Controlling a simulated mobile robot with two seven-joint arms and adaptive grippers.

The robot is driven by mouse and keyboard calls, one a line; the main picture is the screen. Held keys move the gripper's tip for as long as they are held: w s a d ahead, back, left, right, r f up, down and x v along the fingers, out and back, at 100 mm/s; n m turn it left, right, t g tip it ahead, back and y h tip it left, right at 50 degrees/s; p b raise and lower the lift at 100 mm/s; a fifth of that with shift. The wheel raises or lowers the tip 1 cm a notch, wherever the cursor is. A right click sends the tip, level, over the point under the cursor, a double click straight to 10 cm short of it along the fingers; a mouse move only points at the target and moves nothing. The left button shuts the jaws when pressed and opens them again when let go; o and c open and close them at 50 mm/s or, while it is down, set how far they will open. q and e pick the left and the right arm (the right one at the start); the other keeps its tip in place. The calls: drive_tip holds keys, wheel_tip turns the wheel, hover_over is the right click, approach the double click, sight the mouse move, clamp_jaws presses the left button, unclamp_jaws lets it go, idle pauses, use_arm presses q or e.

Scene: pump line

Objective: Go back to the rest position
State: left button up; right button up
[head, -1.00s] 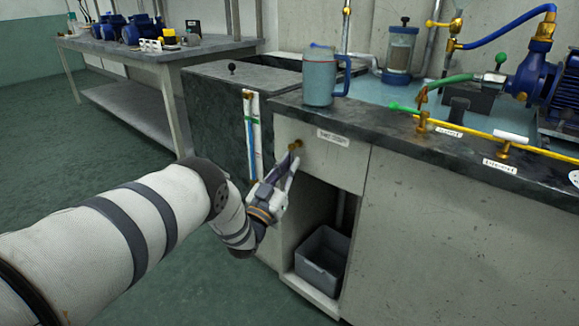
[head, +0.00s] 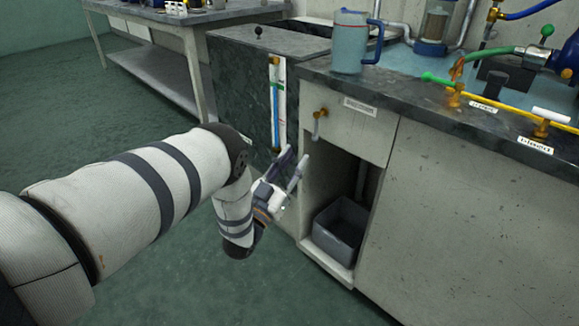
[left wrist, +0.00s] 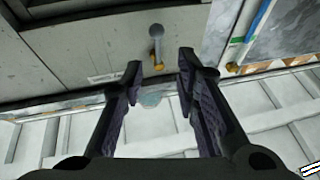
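My left gripper (head: 294,171) is open and empty in front of the cabinet. It is apart from the small brass-and-grey handle (head: 318,123) on the labelled front panel (head: 348,128). In the left wrist view its two dark fingers (left wrist: 158,68) are spread wide, with nothing between them. The same handle (left wrist: 156,45) shows beyond the fingertips there. My left arm reaches in from the left of the head view, bent at the elbow. My right gripper is not in view.
A grey bin (head: 341,229) stands in the open recess below the panel. A blue-grey mug (head: 349,44) stands on the dark countertop (head: 402,84). A sight tube (head: 276,105) runs down the dark tank side. A side table (head: 205,17) is at back left. Green floor at left is clear.

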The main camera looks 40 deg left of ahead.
use_arm(q)
drive_tip(key=shift+v, duration=1.4)
